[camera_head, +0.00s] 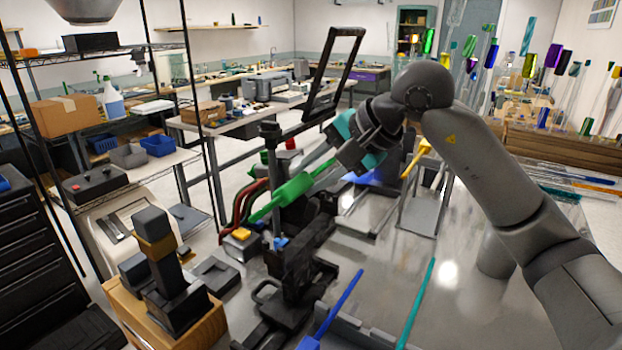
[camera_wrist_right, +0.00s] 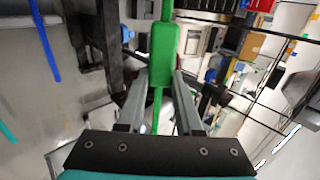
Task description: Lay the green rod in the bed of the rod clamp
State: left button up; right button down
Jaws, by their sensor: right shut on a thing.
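The green rod (camera_head: 293,188) is held in the air, slanting from lower left to upper right, with a thicker green part near its middle. My right gripper (camera_head: 325,168) is shut on it. In the right wrist view the rod (camera_wrist_right: 163,55) runs between the two grey fingers (camera_wrist_right: 162,85), its thin end pointing back toward the palm. A dark black apparatus (camera_head: 303,262), which looks like the rod clamp, stands on the bench below the rod. I cannot make out its bed clearly. My left gripper is not in view.
Red hoses (camera_head: 256,197) stand close behind the apparatus. A grey stand (camera_head: 424,214) is to the right. A wooden block with dark parts (camera_head: 165,300) is at the left.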

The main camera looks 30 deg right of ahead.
jog(key=shift+s+f+b, duration=0.1)
jog(key=shift+f+b, duration=0.25)
jog(key=shift+f, duration=0.2)
jog(key=shift+f+b, duration=1.2)
jog(key=shift+f, duration=0.45)
jog(key=shift+f+b, duration=0.45)
jog(key=shift+f, duration=0.25)
jog(key=shift+f+b, duration=0.85)
jog(key=shift+b, duration=0.05)
jog(key=c, duration=0.5)
grip_release()
jog(key=v, duration=1.5)
jog(key=shift+b, duration=0.45)
